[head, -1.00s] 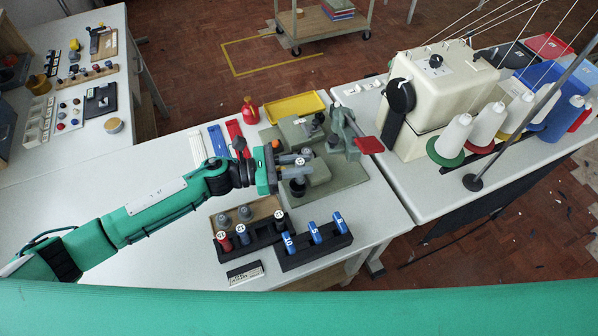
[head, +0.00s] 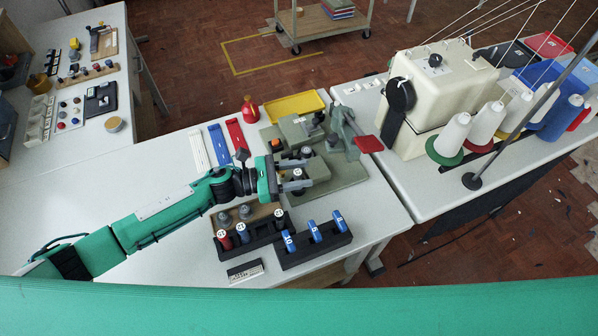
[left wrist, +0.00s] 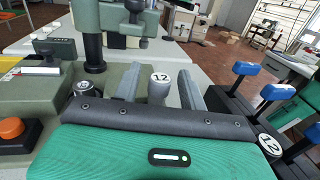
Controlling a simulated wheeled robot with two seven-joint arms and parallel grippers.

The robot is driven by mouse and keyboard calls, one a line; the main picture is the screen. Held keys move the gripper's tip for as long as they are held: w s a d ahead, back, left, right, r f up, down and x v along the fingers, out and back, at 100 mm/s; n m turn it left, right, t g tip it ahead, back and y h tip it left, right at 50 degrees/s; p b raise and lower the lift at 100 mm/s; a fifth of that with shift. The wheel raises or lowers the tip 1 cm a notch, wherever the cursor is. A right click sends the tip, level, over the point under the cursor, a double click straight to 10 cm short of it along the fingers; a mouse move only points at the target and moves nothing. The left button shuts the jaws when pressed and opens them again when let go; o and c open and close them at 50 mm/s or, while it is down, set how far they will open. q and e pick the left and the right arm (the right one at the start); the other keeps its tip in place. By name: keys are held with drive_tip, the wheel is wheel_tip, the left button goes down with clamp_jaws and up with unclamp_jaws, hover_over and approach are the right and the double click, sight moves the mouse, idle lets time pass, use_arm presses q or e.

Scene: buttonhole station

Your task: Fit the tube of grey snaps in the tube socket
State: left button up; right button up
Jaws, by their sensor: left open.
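My left gripper (head: 302,171) is open over the green-grey base of the snap press (head: 345,172). In the left wrist view, a grey tube with a white cap marked 12 (left wrist: 160,82) stands upright between its spread fingers. That tube's lower end is hidden behind the gripper body, so I cannot tell how it sits in the tube socket. The socket itself is hidden too. A dark round part with a pale marked top (left wrist: 88,88) stands left of the fingers. The right gripper is out of view.
A black rack with red, blue and black tubes (head: 252,234) and a rack of blue-handled pieces (head: 316,244) stand in front. The press's red lever (head: 369,145) is to the right.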

use_arm(q)
drive_tip(key=a+b, duration=0.1)
drive_tip(key=a, duration=0.2)
drive_tip(key=s+a+b, duration=0.1)
drive_tip(key=a, duration=0.1)
drive_tip(key=a+b, duration=0.1)
drive_tip(key=a, duration=0.2)
drive_tip(key=shift+s+a+f, duration=0.15)
drive_tip(key=shift+s+a, duration=0.05)
drive_tip(key=shift+a, duration=0.15)
drive_tip(key=a, duration=0.2)
drive_tip(key=shift+s+a+r+b, duration=0.15)
drive_tip(key=shift+a+r+b, duration=0.05)
drive_tip(key=shift+a+b, duration=0.2)
drive_tip(key=shift+a, duration=0.15)
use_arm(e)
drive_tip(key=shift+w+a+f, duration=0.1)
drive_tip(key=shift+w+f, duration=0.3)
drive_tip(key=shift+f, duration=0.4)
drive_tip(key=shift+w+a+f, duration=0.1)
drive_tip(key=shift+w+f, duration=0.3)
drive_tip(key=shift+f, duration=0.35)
